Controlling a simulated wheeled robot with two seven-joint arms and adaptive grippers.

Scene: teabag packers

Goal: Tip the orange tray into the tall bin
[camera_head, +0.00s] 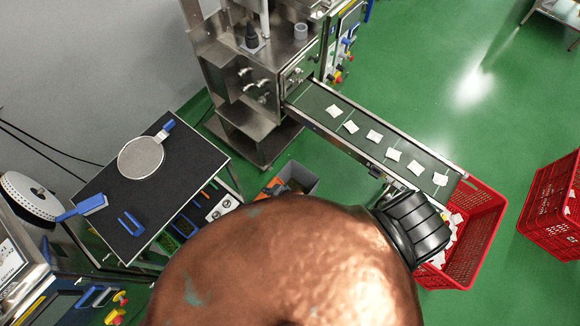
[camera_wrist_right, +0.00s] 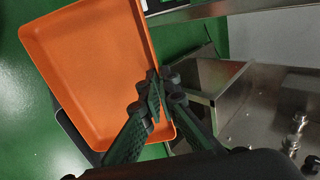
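The orange tray (camera_wrist_right: 90,65) fills the upper left of the right wrist view, and I look into its empty inside. My right gripper (camera_wrist_right: 163,85) is shut on its side wall, one finger inside and one outside. In the head view only a small orange corner (camera_head: 272,188) shows, and a large copper-coloured rounded shape hides what lies below it. A grey bin (camera_head: 302,176) stands beside that corner, mostly hidden; I cannot tell its height. My left gripper is not in view.
A steel machine (camera_head: 262,85) stands behind the bin, with a conveyor (camera_head: 325,120) carrying several white teabags to a red crate (camera_head: 485,225). A dark-topped table (camera_head: 120,190) stands at left. A second red crate (camera_head: 550,205) is at right. Green floor is free at upper right.

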